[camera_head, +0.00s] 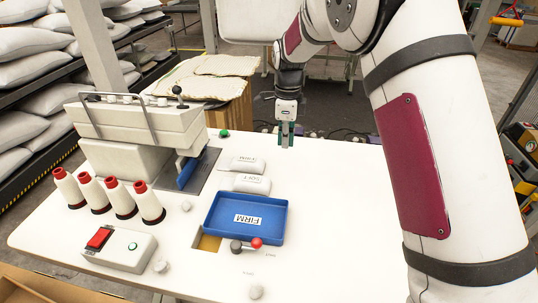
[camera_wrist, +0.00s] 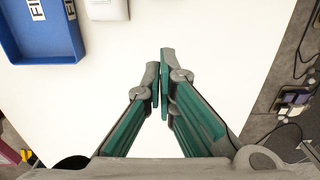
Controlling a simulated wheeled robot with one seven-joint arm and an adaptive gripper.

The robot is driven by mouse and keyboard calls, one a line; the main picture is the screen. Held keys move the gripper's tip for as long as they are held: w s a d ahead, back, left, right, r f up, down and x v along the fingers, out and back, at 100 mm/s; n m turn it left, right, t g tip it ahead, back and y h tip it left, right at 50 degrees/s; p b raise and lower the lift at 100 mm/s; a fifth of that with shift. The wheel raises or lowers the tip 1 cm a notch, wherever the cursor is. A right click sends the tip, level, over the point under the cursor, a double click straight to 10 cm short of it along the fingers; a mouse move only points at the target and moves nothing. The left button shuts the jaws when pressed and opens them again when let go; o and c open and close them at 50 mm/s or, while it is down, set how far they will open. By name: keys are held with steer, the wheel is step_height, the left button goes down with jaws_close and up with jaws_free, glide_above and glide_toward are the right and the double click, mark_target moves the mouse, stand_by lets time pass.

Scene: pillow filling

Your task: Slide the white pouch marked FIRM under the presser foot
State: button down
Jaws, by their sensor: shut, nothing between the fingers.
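The white pouch marked FIRM (camera_head: 243,164) lies flat on the white table, right of the sewing machine (camera_head: 145,133). A second white pouch, its label seeming to read SOFT (camera_head: 252,184), lies just in front of it. The machine's head overhangs a dark plate (camera_head: 208,162), with a blue part (camera_head: 187,173) under its right end; the presser foot itself is not clear. My gripper (camera_head: 285,143) points down over the table, right of the pouches and apart from them. In the wrist view my gripper (camera_wrist: 166,68) is shut and empty. A white pouch (camera_wrist: 107,9) is cut off there.
A blue tray labelled FIRM (camera_head: 276,233) sits in front of the pouches; its corner shows in the wrist view (camera_wrist: 74,50). A red-knobbed lever (camera_head: 257,243) stands at its front edge. Several thread cones (camera_head: 122,200) and a switch box (camera_head: 120,248) are left. The table's right side is clear.

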mark_target(248, 160)
step_height(248, 160, down, 11)
steer(key=shift+r+p, duration=0.2)
steer(key=shift+p, duration=0.8)
steer(key=a, duration=0.3)
steer(key=shift+w+r, duration=0.25)
steer(key=shift+w, duration=0.05)
steer(key=shift+w+a, duration=0.15)
steer(key=shift+a, duration=0.35)
steer(key=shift+a, duration=0.1)
steer(key=a+b, duration=0.1)
steer(key=a, duration=0.1)
steer(key=w+a+b, duration=0.1)
steer(key=a, duration=0.1)
steer(key=a+b, duration=0.1)
steer(key=a, duration=0.2)
steer(key=shift+w+f, duration=0.1)
steer(key=shift+w, duration=0.2)
steer(key=shift+s, duration=0.1)
